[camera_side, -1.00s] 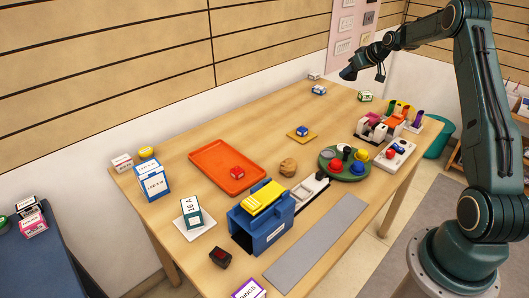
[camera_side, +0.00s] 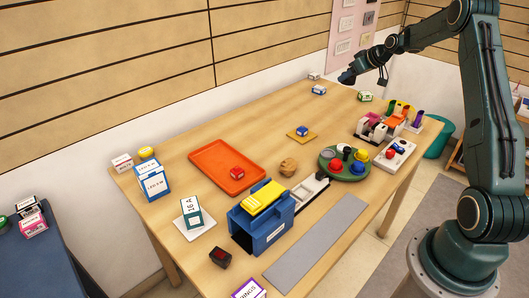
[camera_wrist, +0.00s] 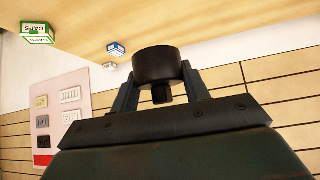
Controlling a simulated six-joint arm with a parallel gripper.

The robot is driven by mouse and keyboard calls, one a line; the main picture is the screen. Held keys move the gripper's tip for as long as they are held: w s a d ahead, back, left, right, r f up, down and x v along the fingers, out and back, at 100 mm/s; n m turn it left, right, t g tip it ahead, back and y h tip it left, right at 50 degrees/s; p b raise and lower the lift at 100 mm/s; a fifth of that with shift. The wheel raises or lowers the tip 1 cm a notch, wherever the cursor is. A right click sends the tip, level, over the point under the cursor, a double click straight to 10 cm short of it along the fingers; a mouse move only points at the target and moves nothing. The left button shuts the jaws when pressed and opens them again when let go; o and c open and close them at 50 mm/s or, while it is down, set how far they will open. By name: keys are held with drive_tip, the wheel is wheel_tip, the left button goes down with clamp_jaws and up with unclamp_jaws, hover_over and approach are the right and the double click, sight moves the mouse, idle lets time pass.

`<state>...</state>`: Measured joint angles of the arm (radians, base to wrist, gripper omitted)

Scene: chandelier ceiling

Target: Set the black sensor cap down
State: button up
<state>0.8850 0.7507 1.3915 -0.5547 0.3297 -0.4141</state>
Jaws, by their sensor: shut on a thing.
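The black sensor cap (camera_wrist: 157,65) is a dark short cylinder with a narrower stub beneath it in the wrist view. My gripper (camera_wrist: 160,90) is shut on it, one finger on each side. In the side view my gripper (camera_side: 346,77) is high at the far end of the table, near the back wall and above the tabletop. The cap cannot be told apart from the dark gripper there.
The wooden table (camera_side: 240,130) carries an orange tray (camera_side: 210,180), a blue holder (camera_side: 265,232) with a yellow top, and a green round stand (camera_side: 326,168). Small boxes stand near the far end, including a blue-and-white one (camera_side: 319,90) and a green-and-white one (camera_side: 365,96). Bare wood lies between.

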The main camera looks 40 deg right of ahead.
drive_tip(key=s+a+n+g+y, duration=0.2)
drive_tip(key=s+a+n, duration=0.3)
drive_tip(key=a, duration=0.7)
drive_tip(key=s+a+n+g+y, duration=0.1)
drive_tip(key=s+a+n+y, duration=0.3)
drive_tip(key=s+a, duration=0.6)
drive_tip(key=s+a+r+n+g+y, duration=0.1)
drive_tip(key=s+a+n, duration=0.4)
drive_tip(key=a, duration=0.9)
drive_tip(key=s+g+y, duration=0.1)
drive_tip(key=s+y, duration=0.1)
drive_tip(key=shift+s+a+n+g, duration=0.3)
drive_tip(key=shift+s+a+n, duration=0.05)
drive_tip(key=shift+a+n, duration=0.05)
wheel_tip(320, 180, down, 16)
drive_tip(key=shift+f, duration=0.1)
drive_tip(key=shift+f, duration=0.1)
drive_tip(key=shift+f, duration=1.8)
